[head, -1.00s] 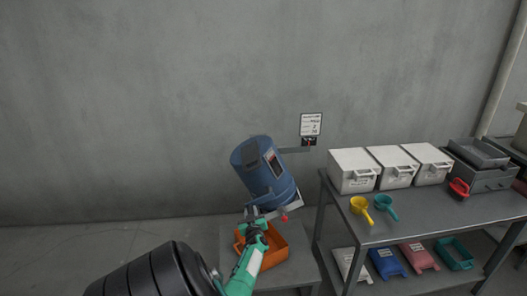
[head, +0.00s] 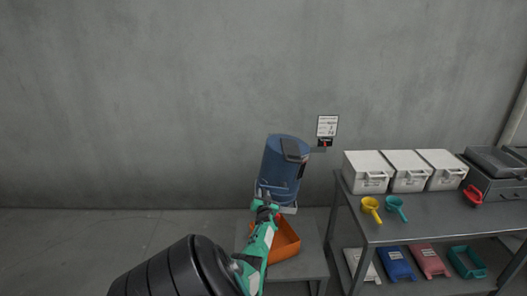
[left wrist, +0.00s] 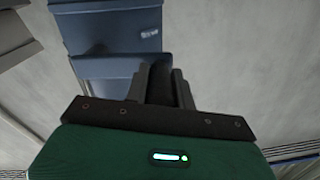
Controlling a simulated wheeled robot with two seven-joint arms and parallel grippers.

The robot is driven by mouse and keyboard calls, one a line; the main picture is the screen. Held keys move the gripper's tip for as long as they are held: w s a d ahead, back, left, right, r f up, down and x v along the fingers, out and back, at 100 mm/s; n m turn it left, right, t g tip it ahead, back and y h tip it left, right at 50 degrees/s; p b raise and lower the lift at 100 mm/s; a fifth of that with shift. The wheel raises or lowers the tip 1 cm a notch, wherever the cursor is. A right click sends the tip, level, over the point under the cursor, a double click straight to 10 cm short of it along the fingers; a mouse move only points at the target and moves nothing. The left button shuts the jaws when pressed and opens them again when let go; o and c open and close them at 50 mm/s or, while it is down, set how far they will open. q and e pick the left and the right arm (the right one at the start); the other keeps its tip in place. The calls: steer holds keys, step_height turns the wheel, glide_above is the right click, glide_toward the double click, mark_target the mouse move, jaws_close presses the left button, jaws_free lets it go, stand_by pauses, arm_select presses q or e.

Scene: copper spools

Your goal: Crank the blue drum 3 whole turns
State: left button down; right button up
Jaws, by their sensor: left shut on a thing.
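The blue drum (head: 281,158) hangs in a grey frame in front of the wall, nearly upright, its dark-patched lid end up. In the left wrist view its blue side (left wrist: 112,30) fills the top left. My left gripper (head: 265,203) is at the drum's lower left, in front of it. In the left wrist view the gripper (left wrist: 160,85) is shut on a dark bar-like piece, which seems to be the crank's grip. The fingers and my arm hide most of the crank. My right gripper is not in view.
An orange tray (head: 288,240) sits on a low grey stand (head: 312,262) below the drum. A sign (head: 327,126) is on the wall behind. To the right, a grey bench (head: 430,230) holds white boxes (head: 408,170), a yellow scoop (head: 370,206) and a teal scoop (head: 396,205).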

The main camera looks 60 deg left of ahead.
arm_select(q)
steer(key=shift+a+r, duration=0.1)
steer(key=shift+r, duration=0.15)
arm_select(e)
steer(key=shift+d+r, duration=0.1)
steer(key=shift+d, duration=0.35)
arm_select(q)
steer(key=c, duration=1.2)
jaws_free()
steer(key=shift+o, duration=0.2)
steer(key=shift+f, duration=0.1)
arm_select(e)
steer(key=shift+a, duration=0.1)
arm_select(q)
steer(key=shift+p+v, duration=0.45)
steer(key=shift+v, duration=0.4)
steer(key=v, duration=1.2)
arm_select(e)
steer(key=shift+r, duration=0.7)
